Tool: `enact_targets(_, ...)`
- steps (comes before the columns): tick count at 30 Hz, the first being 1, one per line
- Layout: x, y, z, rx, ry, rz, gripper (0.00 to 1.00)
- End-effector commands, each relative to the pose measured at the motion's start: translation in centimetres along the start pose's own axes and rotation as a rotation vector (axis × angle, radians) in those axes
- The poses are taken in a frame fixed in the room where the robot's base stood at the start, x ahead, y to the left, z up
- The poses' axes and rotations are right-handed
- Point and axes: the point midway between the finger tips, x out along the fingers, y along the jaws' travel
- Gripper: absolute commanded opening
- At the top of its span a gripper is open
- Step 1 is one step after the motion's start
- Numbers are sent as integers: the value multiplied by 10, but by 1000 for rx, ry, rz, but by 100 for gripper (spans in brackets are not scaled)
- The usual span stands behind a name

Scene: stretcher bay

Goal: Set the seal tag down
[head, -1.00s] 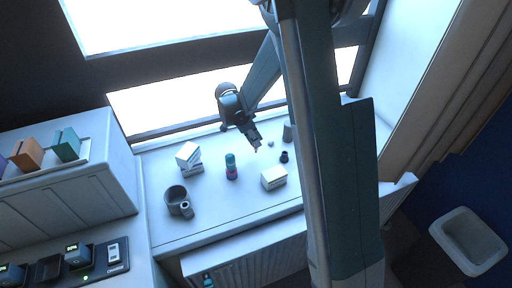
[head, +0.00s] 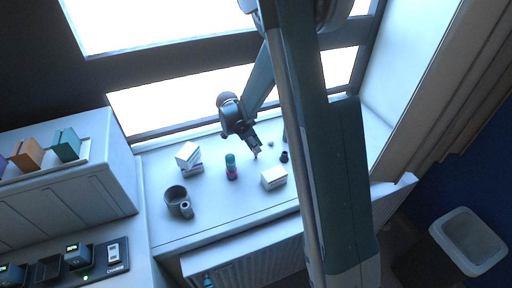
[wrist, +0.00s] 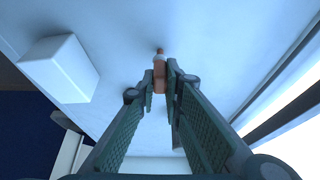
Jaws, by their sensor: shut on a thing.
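In the wrist view my gripper (wrist: 161,80) is shut on a small orange-brown piece, the seal tag (wrist: 159,72), held between the fingertips. A small rounded end of it shows beyond the tips, close to the counter surface. I cannot tell whether it touches the counter. In the head view the tag is too small to make out clearly.
A grey mug (head: 177,199) and stacked white boxes (head: 188,156) are farther left. A small dark item (head: 284,157) lies right. The counter's front middle is clear.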

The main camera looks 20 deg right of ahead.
Motion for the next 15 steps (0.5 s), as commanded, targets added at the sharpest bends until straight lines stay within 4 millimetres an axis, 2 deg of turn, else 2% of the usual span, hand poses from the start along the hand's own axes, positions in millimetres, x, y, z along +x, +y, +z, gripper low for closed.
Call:
enact_targets(6, 4, 0, 2, 0, 0, 0, 4)
enact_targets(7, 4, 0, 2, 0, 0, 0, 12)
enact_targets(10, 3, 0, 1, 0, 0, 0, 25)
enact_targets(15, 2, 0, 1, 0, 0, 0, 25)
